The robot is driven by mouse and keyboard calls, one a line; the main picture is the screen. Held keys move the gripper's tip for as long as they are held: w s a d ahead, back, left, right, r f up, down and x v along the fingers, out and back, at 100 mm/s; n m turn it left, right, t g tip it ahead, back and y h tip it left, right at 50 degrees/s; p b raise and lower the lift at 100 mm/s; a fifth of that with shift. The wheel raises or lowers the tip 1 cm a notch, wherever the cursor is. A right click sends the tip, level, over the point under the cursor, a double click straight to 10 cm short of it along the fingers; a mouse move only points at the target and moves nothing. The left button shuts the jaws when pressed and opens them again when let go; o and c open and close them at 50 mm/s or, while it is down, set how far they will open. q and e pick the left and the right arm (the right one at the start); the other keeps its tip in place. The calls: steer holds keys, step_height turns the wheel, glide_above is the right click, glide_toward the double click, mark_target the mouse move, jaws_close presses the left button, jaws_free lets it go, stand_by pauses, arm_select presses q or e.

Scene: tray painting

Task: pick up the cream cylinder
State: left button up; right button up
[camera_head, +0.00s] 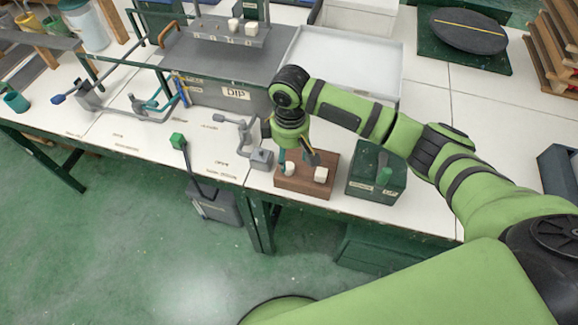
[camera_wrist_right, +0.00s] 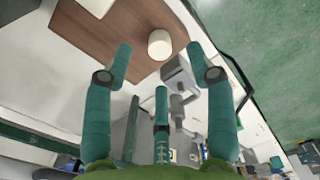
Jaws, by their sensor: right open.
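The cream cylinder (camera_head: 290,169) stands on the left part of a brown wooden block (camera_head: 304,187) near the table's front edge. In the right wrist view the cylinder (camera_wrist_right: 160,45) shows as a round pale piece near the edge of the brown board (camera_wrist_right: 130,32). My right gripper (camera_head: 297,157) is above the block with its fingers pointing down. In the right wrist view its teal fingers (camera_wrist_right: 159,60) are spread and empty, with the cylinder showing beyond and between the tips. Contact cannot be told. My left gripper is not in view.
A pale block-like piece (camera_head: 320,174) sits beside the cylinder on the same wooden block. A green box (camera_head: 377,183) stands just right. A grey clamp-like fixture (camera_head: 243,141) stands left, and the grey DIP tank (camera_head: 232,94) is behind. A white tray (camera_head: 345,62) lies farther back.

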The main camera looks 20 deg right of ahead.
mark_target(289, 165)
steer(key=f, duration=0.2)
steer(key=f+p, duration=0.1)
steer(key=f, duration=0.3)
steer(key=shift+w, duration=0.35)
steer(key=c, duration=1)
